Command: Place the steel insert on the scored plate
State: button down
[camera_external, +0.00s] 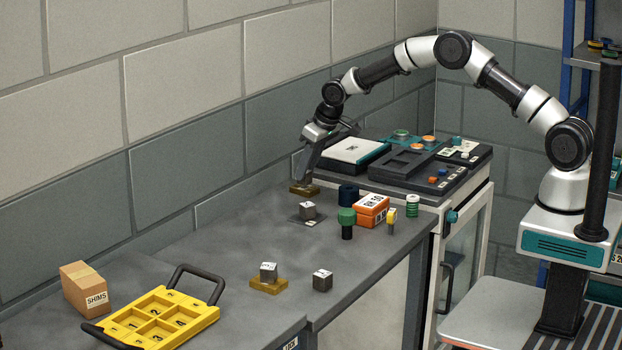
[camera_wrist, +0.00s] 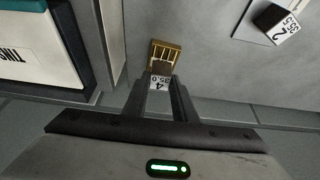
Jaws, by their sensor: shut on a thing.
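My gripper (camera_external: 304,178) is low over the back of the bench, by the wall. In the wrist view, my gripper (camera_wrist: 160,88) is shut on a steel insert (camera_wrist: 160,68) with a white label reading 4. A brass plate with scored lines (camera_wrist: 166,46) lies right at the insert, partly hidden by it. The same scored plate (camera_external: 304,190) shows under my fingertips in the external view. The held insert is mostly hidden there, and I cannot tell whether it touches the plate.
A steel cube (camera_external: 307,208) labelled 2 (camera_wrist: 284,29) sits on a flat grey plate nearby. Another cube (camera_external: 268,269) stands on a brass plate, and one (camera_external: 322,282) on the bench. A green-topped plug (camera_external: 347,220), orange box (camera_external: 371,209) and yellow tray (camera_external: 205,317) stand farther off.

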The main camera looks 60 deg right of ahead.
jog(key=shift+f, duration=0.4)
jog(key=shift+f, duration=0.1)
jog(key=shift+f, duration=0.15)
jog(key=c, duration=1.5)
grip_release()
jog(key=shift+o, duration=0.2)
